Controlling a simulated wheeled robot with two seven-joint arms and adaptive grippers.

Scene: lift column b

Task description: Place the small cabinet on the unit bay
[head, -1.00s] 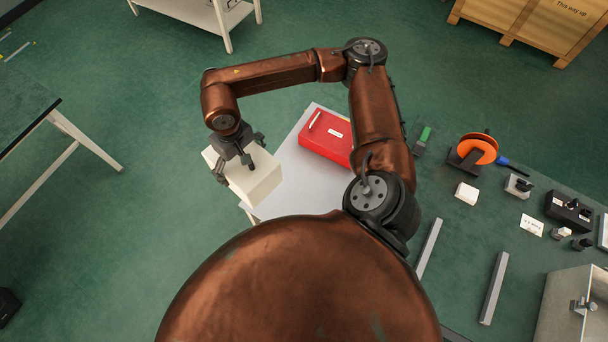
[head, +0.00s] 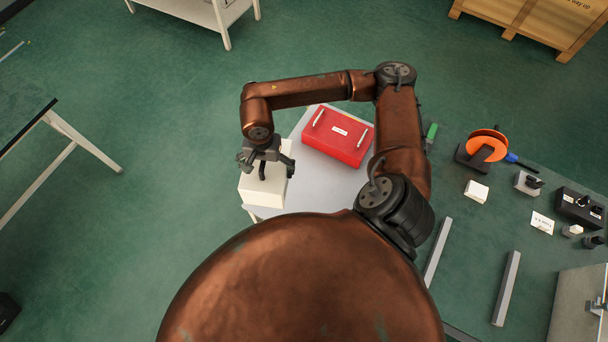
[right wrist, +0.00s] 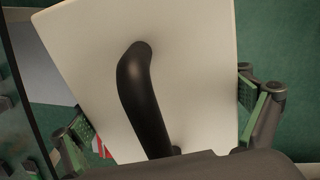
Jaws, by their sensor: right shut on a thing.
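The small cabinet is a cream-white box (head: 262,190) at the left end of a light grey tabletop. My right gripper (head: 264,170) is on top of it, pointing down, and is shut on it. In the right wrist view the cabinet's pale face (right wrist: 205,55) fills the middle and carries a black curved handle (right wrist: 145,95). The green-padded fingers of the right gripper (right wrist: 165,120) lie on either side of this face. I cannot tell from the head view whether the cabinet touches the tabletop. I cannot clearly make out the unit bay. My left gripper is not in view.
A red case (head: 335,137) lies on the grey tabletop (head: 310,178), right of the cabinet. The green bench at right holds two grey bars (head: 437,250) (head: 506,288), an orange reel (head: 485,146), a white block (head: 476,191) and a black box (head: 578,207).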

